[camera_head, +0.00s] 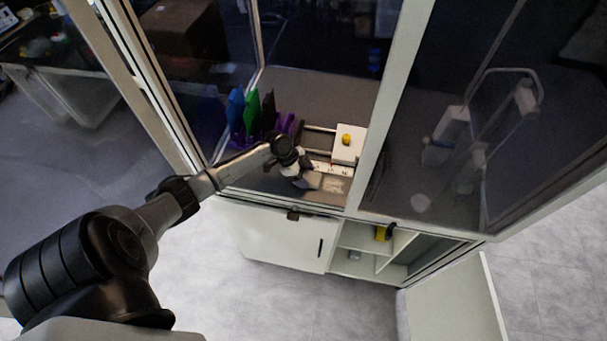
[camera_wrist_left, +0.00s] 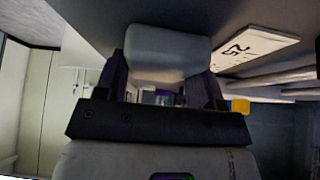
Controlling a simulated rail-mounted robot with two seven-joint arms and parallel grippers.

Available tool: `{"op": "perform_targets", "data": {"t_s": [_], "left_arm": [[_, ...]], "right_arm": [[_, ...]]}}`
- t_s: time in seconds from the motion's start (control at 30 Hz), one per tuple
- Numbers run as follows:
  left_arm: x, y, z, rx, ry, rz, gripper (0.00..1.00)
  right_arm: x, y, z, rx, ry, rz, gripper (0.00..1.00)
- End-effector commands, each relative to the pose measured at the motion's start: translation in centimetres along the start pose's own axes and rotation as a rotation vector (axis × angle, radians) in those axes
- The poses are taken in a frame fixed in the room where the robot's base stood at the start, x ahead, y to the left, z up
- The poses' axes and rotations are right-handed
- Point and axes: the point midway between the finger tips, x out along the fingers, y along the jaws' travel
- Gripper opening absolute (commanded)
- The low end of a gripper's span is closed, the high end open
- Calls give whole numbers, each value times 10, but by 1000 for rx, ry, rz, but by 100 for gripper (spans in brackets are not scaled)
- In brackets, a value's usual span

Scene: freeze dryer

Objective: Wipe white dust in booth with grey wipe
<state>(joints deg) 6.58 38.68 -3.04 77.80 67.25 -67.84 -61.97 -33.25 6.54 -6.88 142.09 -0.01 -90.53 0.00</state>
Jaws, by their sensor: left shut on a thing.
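My left gripper (camera_head: 298,170) reaches through the front opening of the booth and is low over its floor. It is shut on the grey wipe (camera_head: 309,181), which shows as a pale grey pad between the fingers in the left wrist view (camera_wrist_left: 167,52). A patch of white dust (camera_head: 335,185) lies on the booth floor just right of the wipe. I cannot tell whether the wipe touches the floor. My right gripper is not in view.
Purple, green and blue upright items (camera_head: 250,112) stand left of the gripper. A white numbered plate (camera_wrist_left: 255,50) is close by. A frame post (camera_head: 387,110) bounds the opening on the right.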

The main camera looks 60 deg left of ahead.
Motion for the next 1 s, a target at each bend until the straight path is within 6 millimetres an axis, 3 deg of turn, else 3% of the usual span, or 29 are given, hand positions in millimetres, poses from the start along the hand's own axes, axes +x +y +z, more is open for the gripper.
{"op": "perform_targets", "data": {"t_s": [1.0], "left_arm": [[35,-3,-49,0,1,-1,41]], "right_arm": [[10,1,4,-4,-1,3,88]]}}
